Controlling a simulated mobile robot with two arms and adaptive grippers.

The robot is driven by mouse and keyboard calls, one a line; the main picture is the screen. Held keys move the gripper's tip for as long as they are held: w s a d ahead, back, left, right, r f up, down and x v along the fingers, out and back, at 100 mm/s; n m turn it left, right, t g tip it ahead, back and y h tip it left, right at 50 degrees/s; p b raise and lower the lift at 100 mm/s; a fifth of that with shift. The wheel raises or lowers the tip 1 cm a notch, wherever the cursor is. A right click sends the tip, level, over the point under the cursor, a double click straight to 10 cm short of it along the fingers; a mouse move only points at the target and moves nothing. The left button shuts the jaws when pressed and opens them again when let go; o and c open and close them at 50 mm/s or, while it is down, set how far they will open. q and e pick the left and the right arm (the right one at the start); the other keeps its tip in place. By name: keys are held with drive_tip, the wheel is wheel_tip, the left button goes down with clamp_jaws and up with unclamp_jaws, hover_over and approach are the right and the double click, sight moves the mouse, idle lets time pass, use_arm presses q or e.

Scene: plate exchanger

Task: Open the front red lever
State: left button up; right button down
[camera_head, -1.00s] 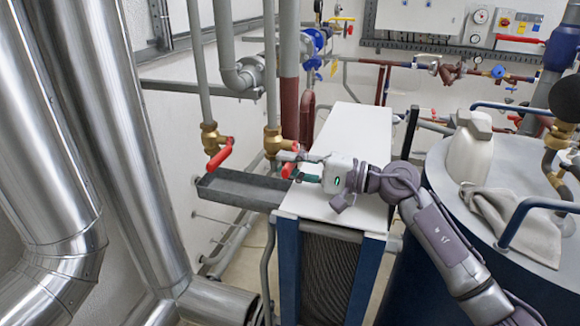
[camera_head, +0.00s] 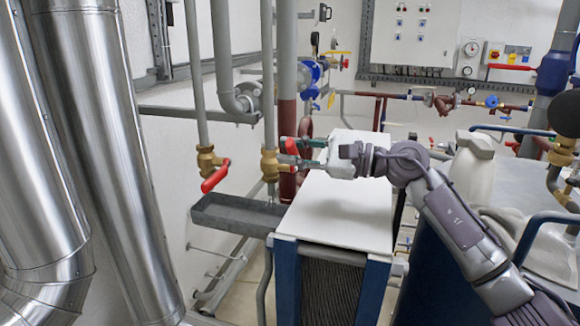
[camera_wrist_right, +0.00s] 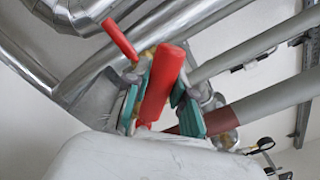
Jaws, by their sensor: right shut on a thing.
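Two brass valves with red levers stand on vertical grey pipes left of the white-topped unit. My right gripper (camera_head: 300,152) comes from the right and is shut on the red lever (camera_head: 291,147) of the right-hand valve (camera_head: 270,164). In the right wrist view this lever (camera_wrist_right: 160,84) sits between the green finger pads and points away from the pipe. The fingers partly hide it. The other valve's red lever (camera_head: 215,177) is free and tilted down to the left; it also shows in the right wrist view (camera_wrist_right: 120,40). My left gripper is not in view.
A grey trough (camera_head: 238,213) hangs below the valves. The white top (camera_head: 335,210) of the plate unit lies below my right gripper and is clear. Large shiny ducts (camera_head: 105,150) fill the left side. A white jug (camera_head: 472,165) stands at the right.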

drive_tip(key=shift+w+d+r+m, duration=0.2)
drive_tip(key=shift+w+r+m, duration=0.25)
drive_tip(key=shift+m, duration=0.45)
drive_tip(key=shift+w+d+r+m, duration=0.25)
drive_tip(key=shift+w+m, duration=0.4)
drive_tip(key=shift+m, duration=0.25)
drive_tip(key=c, duration=0.9)
unclamp_jaws()
drive_tip(key=shift+c, duration=0.2)
wheel_tip(320, 180, up, 10)
